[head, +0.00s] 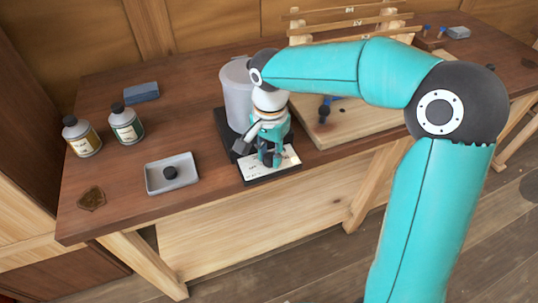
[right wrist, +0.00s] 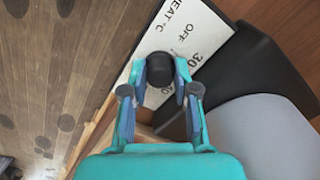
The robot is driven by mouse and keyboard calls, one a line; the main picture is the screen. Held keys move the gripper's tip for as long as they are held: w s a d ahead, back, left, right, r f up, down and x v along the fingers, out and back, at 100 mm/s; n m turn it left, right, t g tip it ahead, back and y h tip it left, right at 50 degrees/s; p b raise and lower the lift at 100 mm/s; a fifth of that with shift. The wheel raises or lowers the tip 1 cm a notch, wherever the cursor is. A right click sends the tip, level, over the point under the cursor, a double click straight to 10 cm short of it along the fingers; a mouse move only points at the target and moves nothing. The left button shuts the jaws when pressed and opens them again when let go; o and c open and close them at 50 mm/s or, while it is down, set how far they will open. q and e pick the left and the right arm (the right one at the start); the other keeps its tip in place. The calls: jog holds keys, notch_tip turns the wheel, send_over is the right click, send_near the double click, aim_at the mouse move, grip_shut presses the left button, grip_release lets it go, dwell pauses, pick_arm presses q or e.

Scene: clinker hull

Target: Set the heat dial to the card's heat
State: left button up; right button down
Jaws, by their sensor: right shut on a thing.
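The heat dial (right wrist: 159,69) is a black round knob on a white panel (right wrist: 192,30) marked "HEAT °C", "OFF" and "30" in the right wrist view. My right gripper (right wrist: 160,82) is shut on the dial, with one finger on each side. In the head view, my right gripper (head: 270,157) is over the white panel (head: 253,174) at the front of the black-based heater, and its fingers hide the dial. The dial's pointer cannot be made out. I cannot identify a card with a heat on it. My left gripper is out of view.
A grey pot (head: 235,90) stands on the black base (head: 226,127) just behind the gripper. Left on the bench are two bottles (head: 126,124), a blue block (head: 141,92), a grey tray (head: 171,187) holding a dark lump, and a brown badge (head: 91,199). A pale board (head: 345,120) lies right.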

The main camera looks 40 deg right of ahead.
aim_at(270, 154)
jog(key=shift+w+r+m+b, duration=0.15)
jog(key=shift+m+b, duration=0.15)
jog(key=shift+m, duration=1.7)
jog(key=c, duration=1.2)
grip_release()
jog(key=shift+o, duration=0.2)
notch_tip(270, 154, up, 12)
